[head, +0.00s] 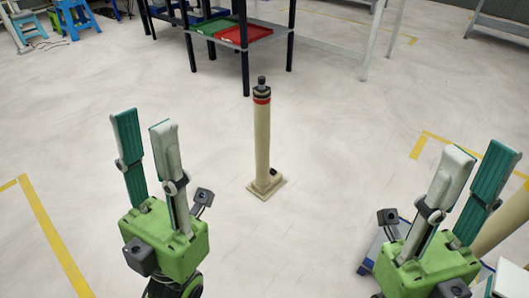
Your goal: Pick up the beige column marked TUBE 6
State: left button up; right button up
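A beige column (262,142) stands upright on the floor in the middle of the head view. It has a square beige base, a black and red band near its top and a dark knob on the tip. I cannot read any marking on it. My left gripper (143,122) is open and empty, to the left of the column and apart from it. My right gripper (480,160) is open and empty, well to the right of the column. Neither gripper touches the column.
A dark-framed shelf rack (247,55) with a red tray (243,34) and a green tray (212,25) stands behind the column. Another beige cylinder (503,222) is partly hidden behind my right gripper. Blue stools (77,18) stand far left. The floor around the column is clear.

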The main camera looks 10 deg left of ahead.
aim_at(268, 180)
jog(key=i+l+u, duration=0.2)
jog(key=i, duration=0.35)
jog(key=i+l+u, duration=0.1)
jog(key=i+u, duration=0.15)
jog(key=i, duration=0.3)
jog(key=k+j+z, duration=0.2)
jog(key=z, duration=0.25)
jog(key=k+j+z, duration=0.1)
jog(key=k+z, duration=0.2)
jog(key=z, duration=0.15)
jog(key=k+z, duration=0.25)
jog(key=z, duration=0.2)
